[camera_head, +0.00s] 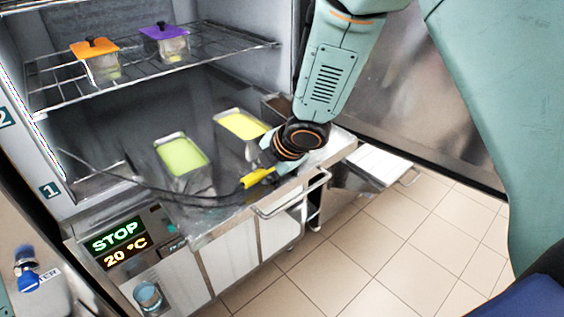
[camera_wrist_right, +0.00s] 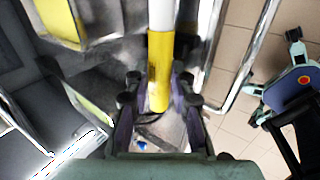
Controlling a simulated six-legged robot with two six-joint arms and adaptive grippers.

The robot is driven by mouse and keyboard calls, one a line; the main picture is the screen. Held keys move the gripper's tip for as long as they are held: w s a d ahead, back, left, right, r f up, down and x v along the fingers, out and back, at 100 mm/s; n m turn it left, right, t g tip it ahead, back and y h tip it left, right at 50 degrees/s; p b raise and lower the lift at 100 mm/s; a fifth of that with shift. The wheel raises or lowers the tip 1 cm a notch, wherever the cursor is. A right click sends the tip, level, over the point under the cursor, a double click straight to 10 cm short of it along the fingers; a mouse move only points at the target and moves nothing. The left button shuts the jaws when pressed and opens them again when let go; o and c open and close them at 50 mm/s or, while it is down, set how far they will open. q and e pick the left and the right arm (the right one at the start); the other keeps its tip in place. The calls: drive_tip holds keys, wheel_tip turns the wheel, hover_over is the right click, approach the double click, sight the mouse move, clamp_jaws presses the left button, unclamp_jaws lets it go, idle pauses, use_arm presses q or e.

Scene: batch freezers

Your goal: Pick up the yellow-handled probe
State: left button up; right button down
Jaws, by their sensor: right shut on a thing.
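The yellow-handled probe (camera_head: 257,177) shows in the head view at the front edge of the freezer's lower level, with a dark cable running left from it. My right gripper (camera_head: 264,161) is at the handle, its fingers partly hidden by my wrist. In the right wrist view, the yellow handle (camera_wrist_right: 159,70) with a white section above it lies between the two fingers of my right gripper (camera_wrist_right: 159,98), which is shut on it. I cannot tell whether the probe is clear of the surface below. My left gripper is in neither view.
A pan with green filling (camera_head: 182,155) and one with yellow filling (camera_head: 242,124) stand close behind the probe. A wire shelf (camera_head: 140,75) above carries an orange-lidded container (camera_head: 98,60) and a purple-lidded one (camera_head: 167,42). A metal handle bar (camera_head: 290,198) juts out in front. Tiled floor lies open at right.

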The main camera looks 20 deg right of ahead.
sight(265, 172)
drive_tip(key=shift+w+f, duration=0.1)
drive_tip(key=shift+w, duration=0.15)
drive_tip(key=shift+s+r, duration=0.15)
drive_tip(key=shift+r, duration=0.3)
wheel_tip(265, 172, up, 9)
drive_tip(key=p, duration=0.6)
drive_tip(key=shift+r+p, duration=0.15)
drive_tip(key=shift+p, duration=0.2)
drive_tip(key=shift+y, duration=0.3)
